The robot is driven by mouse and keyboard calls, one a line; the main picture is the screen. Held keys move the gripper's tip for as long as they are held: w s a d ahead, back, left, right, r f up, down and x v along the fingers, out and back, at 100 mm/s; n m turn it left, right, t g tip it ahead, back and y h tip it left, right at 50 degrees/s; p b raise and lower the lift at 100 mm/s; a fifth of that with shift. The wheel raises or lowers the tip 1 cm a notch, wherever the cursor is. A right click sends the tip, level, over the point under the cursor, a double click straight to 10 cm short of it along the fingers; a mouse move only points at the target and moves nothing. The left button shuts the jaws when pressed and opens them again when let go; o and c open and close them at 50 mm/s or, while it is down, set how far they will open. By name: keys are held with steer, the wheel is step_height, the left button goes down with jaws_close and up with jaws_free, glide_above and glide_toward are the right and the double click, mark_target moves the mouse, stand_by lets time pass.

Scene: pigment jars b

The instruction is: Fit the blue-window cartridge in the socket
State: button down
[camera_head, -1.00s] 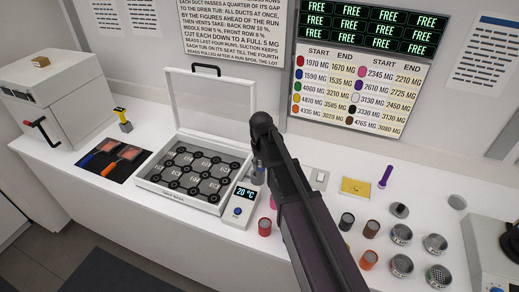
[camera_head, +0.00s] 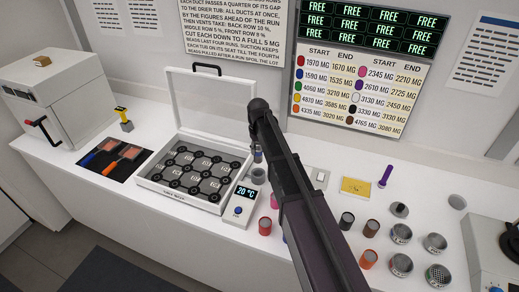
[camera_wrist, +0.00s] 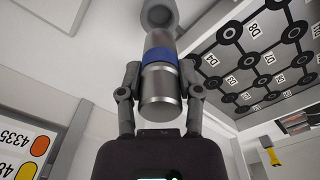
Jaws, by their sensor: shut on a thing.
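The cartridge (camera_wrist: 160,90) is a grey metal cylinder with a blue band. My gripper (camera_wrist: 160,75) is shut on it, one finger at each side, in the wrist view. A round grey socket (camera_wrist: 159,14) shows just beyond the cartridge's far end, partly cut off by the picture edge. The cartridge looks apart from it. In the head view the cartridge (camera_head: 257,154) shows beside my arm, above the grey socket (camera_head: 258,175) on the counter. My gripper is mostly hidden behind my arm there.
Several coloured jars, including a red one (camera_head: 265,226), stand around my arm. A yellow card (camera_head: 355,187) lies to the right.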

mark_target(258, 159)
steer(key=shift+f+b, duration=2.85)
steer(key=shift+f, duration=0.05)
steer(key=shift+d+f+b, duration=0.1)
steer(key=shift+f+b, duration=2.15)
stand_by(0.5)
steer(key=c, duration=0.6)
jaws_free()
steer(key=shift+c, duration=0.2)
steer(key=o, duration=0.4)
steer(key=shift+o, duration=0.2)
steer(key=shift+r, duration=0.15)
step_height(258, 159, up, 10)
steer(key=p, duration=1)
